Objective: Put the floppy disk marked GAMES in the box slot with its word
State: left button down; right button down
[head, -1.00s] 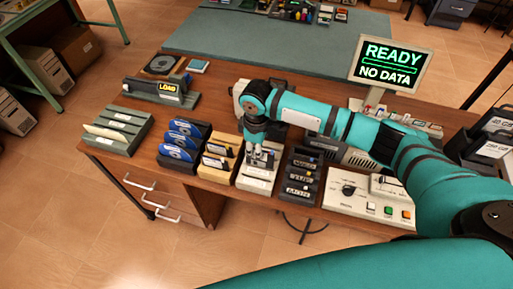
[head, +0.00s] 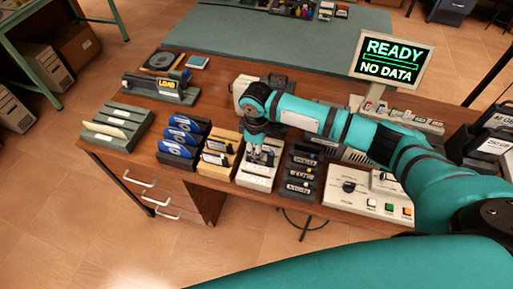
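My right gripper (head: 261,156) points down at a narrow pale stand (head: 253,178) in the middle of the desk's front edge. Its fingers are small and partly hidden; I cannot tell whether they hold a disk. To its left, a tan wooden holder (head: 213,169) carries several dark disks with white labels. To its right, a dark slotted box (head: 303,173) has white words on its slots, too small to read for sure. I cannot make out the word GAMES on any disk or slot. My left gripper is not in view.
A dark rack of blue-and-white discs (head: 182,138) and a grey-green slotted rack (head: 117,126) stand at the left. A LOAD unit (head: 163,88) is behind them. A control panel (head: 368,196) is at the right. The monitor (head: 391,60) reads READY, NO DATA.

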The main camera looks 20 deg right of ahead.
jog(key=shift+f, duration=1)
jog(key=c, duration=1.4)
grip_release()
jog(key=shift+r, duration=0.1)
notch_tip(320, 180, up, 8)
jog(key=p, duration=0.8)
